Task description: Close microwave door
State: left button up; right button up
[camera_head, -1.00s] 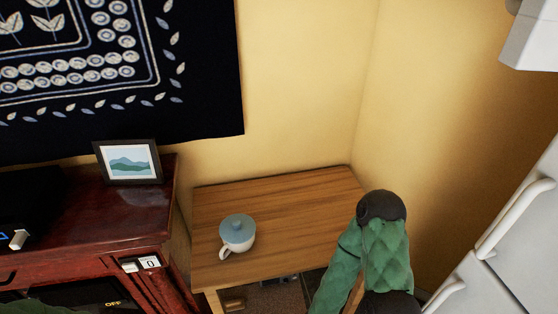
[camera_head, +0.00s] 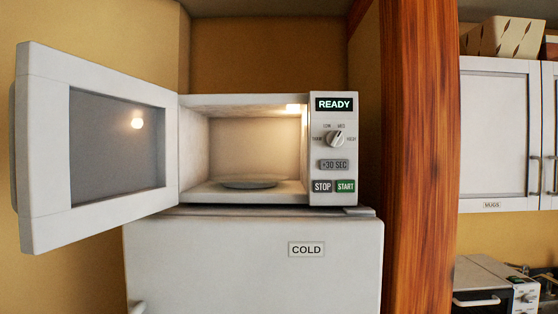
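The white microwave (camera_head: 328,151) stands on top of a white fridge in the middle of the view. Its door (camera_head: 50,150) is wide open, hinged at the left side and swung out toward me and to the left. The cavity is lit, and a plate or turntable (camera_head: 248,183) lies on its floor with no food visible on it. The display on the right panel reads READY, above a dial and the STOP and START buttons. Neither of my grippers is in view.
The fridge (camera_head: 250,262) below carries a COLD label. A reddish wooden post (camera_head: 418,150) stands just right of the microwave. Beyond it are a white wall cabinet (camera_head: 498,130) labelled MUGS and a small appliance (camera_head: 490,285). Yellow wall is behind the door.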

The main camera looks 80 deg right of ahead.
aim_at(93, 146)
jog(key=i+l+z, duration=0.1)
jog(key=z, duration=2.05)
